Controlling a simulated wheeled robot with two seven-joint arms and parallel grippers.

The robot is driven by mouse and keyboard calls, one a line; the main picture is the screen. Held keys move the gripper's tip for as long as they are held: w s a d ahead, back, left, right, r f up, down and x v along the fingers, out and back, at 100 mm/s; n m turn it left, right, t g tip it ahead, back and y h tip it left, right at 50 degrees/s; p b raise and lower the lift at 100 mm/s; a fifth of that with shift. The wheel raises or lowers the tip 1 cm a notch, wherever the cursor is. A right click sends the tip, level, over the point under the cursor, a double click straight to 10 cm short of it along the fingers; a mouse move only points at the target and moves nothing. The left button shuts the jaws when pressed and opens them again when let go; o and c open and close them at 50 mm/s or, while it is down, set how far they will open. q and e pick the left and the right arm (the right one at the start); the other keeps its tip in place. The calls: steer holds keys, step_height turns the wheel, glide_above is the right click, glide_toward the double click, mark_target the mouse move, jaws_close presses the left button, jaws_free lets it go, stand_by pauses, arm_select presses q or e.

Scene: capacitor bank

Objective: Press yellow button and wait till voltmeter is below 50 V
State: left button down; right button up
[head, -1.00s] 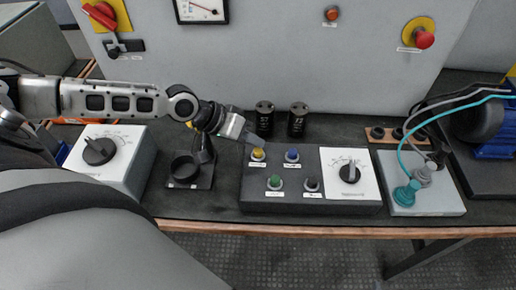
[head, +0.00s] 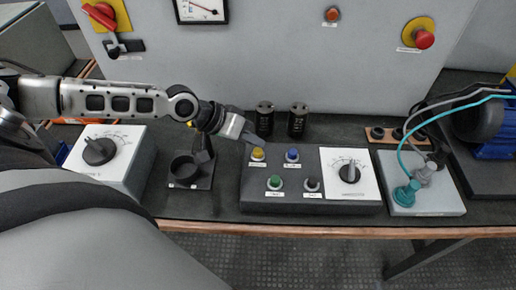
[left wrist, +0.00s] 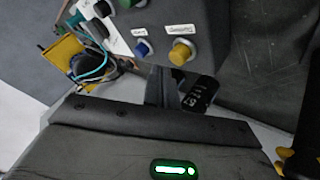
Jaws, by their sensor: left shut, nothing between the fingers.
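The yellow button (head: 258,154) is at the back left of a dark control box (head: 228,190). My left gripper (head: 251,138) is shut and empty just behind and above this button. In the left wrist view, the yellow button (left wrist: 181,52) shows uncovered, apart from the dark shut fingers (left wrist: 162,87). The voltmeter (head: 203,10) is on the grey cabinet wall at the top of the head view. Its top is cut off, and its reading is too small to tell. My right gripper is not in view.
Blue (head: 292,155), green (head: 275,183) and black (head: 312,184) buttons share the box with a rotary dial (head: 350,173). Two black capacitors stand behind, one of them (head: 298,120) right of the gripper. A red emergency button (head: 424,39) is on the wall.

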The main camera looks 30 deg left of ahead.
arm_select(q)
steer(key=shift+f, duration=0.2)
stand_by(0.6)
steer(key=shift+f, duration=0.25)
steer(key=shift+f+b, duration=0.7)
steer(key=shift+f, duration=0.25)
stand_by(0.8)
stand_by(0.4)
steer(key=shift+r+p, duration=1.4)
steer(key=shift+p, duration=0.05)
